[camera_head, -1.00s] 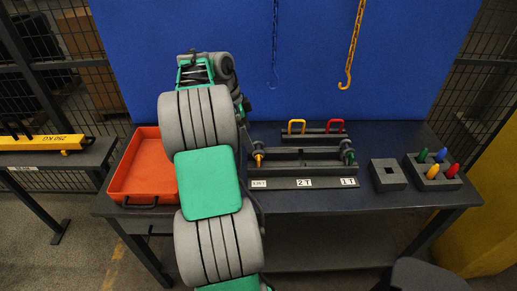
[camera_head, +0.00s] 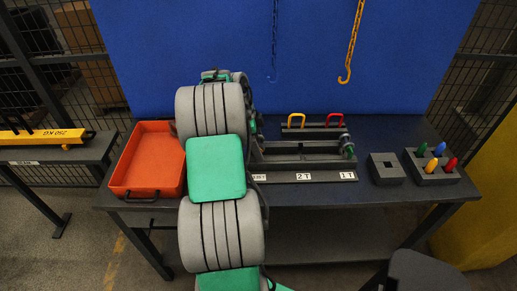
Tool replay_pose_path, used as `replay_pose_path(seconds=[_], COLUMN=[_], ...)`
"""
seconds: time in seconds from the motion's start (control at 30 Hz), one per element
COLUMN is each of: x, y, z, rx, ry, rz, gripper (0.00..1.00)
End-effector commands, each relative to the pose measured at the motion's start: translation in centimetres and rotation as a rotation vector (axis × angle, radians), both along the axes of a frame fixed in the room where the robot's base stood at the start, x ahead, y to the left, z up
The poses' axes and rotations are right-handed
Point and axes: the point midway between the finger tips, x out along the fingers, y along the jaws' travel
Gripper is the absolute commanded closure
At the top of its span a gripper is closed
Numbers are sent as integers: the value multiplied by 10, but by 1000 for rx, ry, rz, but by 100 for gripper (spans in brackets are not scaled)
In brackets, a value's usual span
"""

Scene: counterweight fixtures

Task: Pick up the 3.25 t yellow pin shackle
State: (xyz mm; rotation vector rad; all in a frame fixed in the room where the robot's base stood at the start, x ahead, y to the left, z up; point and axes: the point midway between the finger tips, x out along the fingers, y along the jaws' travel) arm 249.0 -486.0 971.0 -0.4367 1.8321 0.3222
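The rack (camera_head: 300,165) stands in the middle of the table, with labels along its front edge. The label at its left end (camera_head: 259,177) is partly covered by my arm; the others read 2 T and 1 T. My arm hides the left end of the rack, so I do not see the 3.25 t yellow pin shackle now. A shackle with a green pin (camera_head: 349,150) sits at the rack's right end, above the 1 T label. My gripper is hidden behind my own arm links.
An orange tray (camera_head: 121,189) lies left of my arm. Behind the rack stand a yellow loop (camera_head: 296,115) and a red loop (camera_head: 334,115). To the right are a grey block with a square hole (camera_head: 388,179) and a holder (camera_head: 431,178) with coloured pegs. A yellow hook (camera_head: 344,78) hangs behind.

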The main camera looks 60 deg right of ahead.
Motion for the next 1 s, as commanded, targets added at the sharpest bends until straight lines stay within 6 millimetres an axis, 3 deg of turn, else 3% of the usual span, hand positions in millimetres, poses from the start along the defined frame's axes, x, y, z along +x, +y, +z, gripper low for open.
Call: replay_pose_path(seconds=[0.7, 1.0], x=[1, 1], y=[0, -1], z=[1, 9], rx=[-1, -5], ry=[0, -3], rz=[1, 2], gripper=[73, 73])
